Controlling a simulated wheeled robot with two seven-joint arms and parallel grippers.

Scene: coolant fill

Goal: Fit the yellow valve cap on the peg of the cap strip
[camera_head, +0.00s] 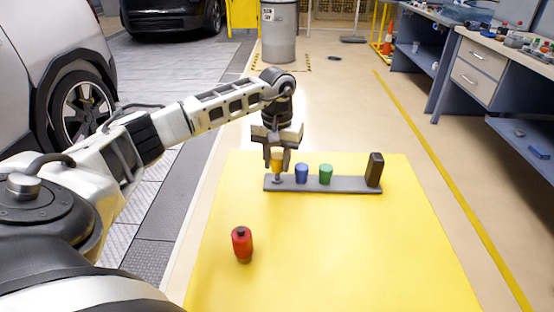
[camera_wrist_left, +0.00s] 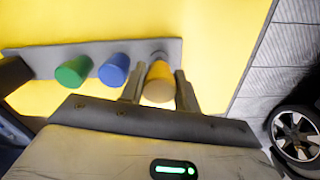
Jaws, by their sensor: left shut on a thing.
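The yellow valve cap (camera_head: 277,160) is between the fingers of my left gripper (camera_head: 277,163), over the left end of the grey cap strip (camera_head: 340,186). My left gripper is shut on it. In the left wrist view the yellow cap (camera_wrist_left: 159,84) sits between the two fingers (camera_wrist_left: 160,92), at one end of the strip (camera_wrist_left: 45,58). In the head view a short piece of the peg (camera_head: 278,178) shows below the cap. I cannot tell whether the cap is seated on it. My right gripper is not in view.
A blue cap (camera_head: 302,173) and a green cap (camera_head: 326,174) stand on the strip to the right, then a dark upright block (camera_head: 375,169). A red bottle-like object (camera_head: 242,244) stands nearer on the yellow table (camera_head: 350,260). The table's front right is clear.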

